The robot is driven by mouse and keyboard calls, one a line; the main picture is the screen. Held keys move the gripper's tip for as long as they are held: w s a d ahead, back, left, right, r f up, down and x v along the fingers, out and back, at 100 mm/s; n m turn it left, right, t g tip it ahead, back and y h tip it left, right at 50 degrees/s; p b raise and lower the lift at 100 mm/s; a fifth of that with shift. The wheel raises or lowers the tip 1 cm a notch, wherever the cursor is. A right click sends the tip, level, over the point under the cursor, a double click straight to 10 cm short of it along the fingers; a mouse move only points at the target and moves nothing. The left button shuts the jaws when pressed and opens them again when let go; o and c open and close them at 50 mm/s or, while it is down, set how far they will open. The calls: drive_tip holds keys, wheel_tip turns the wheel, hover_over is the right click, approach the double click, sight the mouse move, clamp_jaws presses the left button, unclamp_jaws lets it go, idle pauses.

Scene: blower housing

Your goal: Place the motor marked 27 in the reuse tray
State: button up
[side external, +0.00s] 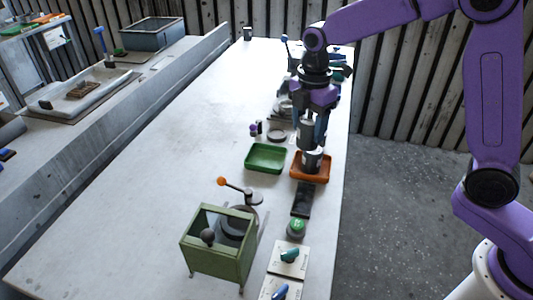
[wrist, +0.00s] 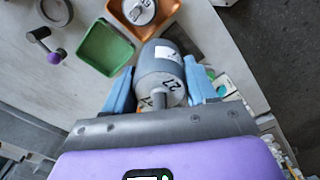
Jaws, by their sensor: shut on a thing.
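My gripper (side external: 313,138) is shut on a grey cylindrical motor (wrist: 165,75) marked 27, whose shaft end faces the wrist camera. In the side external view the held motor (side external: 306,130) hangs between the blue fingers, above the orange tray (side external: 298,177). Another grey motor (side external: 312,160) stands in that orange tray; it also shows in the wrist view (wrist: 139,10). An empty green tray (side external: 265,158) lies just left of the orange one and shows in the wrist view (wrist: 107,47). I see no readable label saying which tray is for reuse.
A green box (side external: 215,245) with an orange-knobbed lever (side external: 221,181) stands nearer the camera. A black block (side external: 302,199), a green button (side external: 296,228) and switch panels line the right edge. A purple-knobbed crank (side external: 254,129) is behind the green tray. The table's left side is clear.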

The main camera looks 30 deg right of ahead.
drive_tip(key=shift+w+a+f, duration=0.7)
drive_tip(key=shift+w+f, duration=0.85)
drive_tip(key=shift+w, duration=0.5)
drive_tip(key=shift+w+a+f, duration=0.65)
drive_tip(key=shift+w+f, duration=0.95)
drive_tip(key=shift+w, duration=0.45)
drive_tip(key=shift+w+a+f, duration=0.7)
drive_tip(key=shift+w+f, duration=0.85)
drive_tip(key=shift+w, duration=0.5)
drive_tip(key=shift+f, duration=1.55)
drive_tip(key=shift+f, duration=0.2)
drive_tip(key=o, duration=1.4)
drive_tip(key=shift+o, duration=0.2)
drive_tip(key=shift+r, duration=0.1)
wheel_tip(320, 180, up, 12)
